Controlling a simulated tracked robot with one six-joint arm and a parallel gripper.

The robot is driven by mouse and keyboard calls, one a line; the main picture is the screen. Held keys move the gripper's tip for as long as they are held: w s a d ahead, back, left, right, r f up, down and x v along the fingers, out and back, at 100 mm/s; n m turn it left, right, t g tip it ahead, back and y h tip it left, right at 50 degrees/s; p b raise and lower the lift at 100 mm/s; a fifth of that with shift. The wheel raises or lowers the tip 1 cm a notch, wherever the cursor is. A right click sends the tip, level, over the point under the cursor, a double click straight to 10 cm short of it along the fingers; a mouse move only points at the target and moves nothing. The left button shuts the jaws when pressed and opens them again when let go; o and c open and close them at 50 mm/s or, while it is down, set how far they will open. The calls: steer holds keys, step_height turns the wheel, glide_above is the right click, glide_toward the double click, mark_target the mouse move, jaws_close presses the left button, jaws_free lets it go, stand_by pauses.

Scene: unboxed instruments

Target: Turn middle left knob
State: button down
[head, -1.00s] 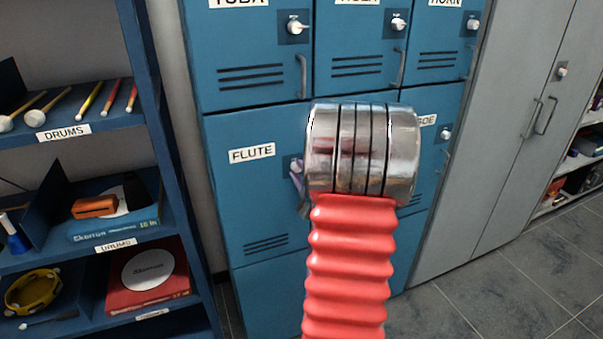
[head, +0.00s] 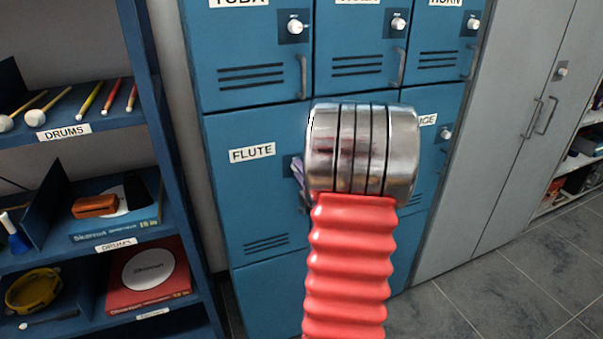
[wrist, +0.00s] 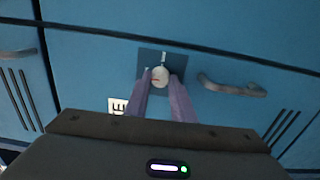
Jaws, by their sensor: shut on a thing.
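The middle left knob is a small white knob (wrist: 159,76) on a dark square plate (wrist: 151,60), seen in the wrist view. My gripper (wrist: 161,82) has its two purple fingers on either side of the knob, shut on it. In the head view the knob is hidden behind my red and metal arm, and only a bit of a purple finger (head: 298,170) shows at the right side of the FLUTE locker door (head: 240,200). A dark handle (wrist: 232,88) is to the right of the knob in the wrist view.
Other blue lockers with white knobs, such as the TUBA knob (head: 294,26), are above. A blue shelf (head: 80,131) with drum sticks and boxes stands at the left. Grey cabinets (head: 495,130) stand at the right, with tiled floor (head: 520,290) in front.

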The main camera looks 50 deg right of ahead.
steer(key=shift+f, duration=0.15)
steer(key=c, duration=1.5)
jaws_free()
steer(key=shift+a, duration=0.1)
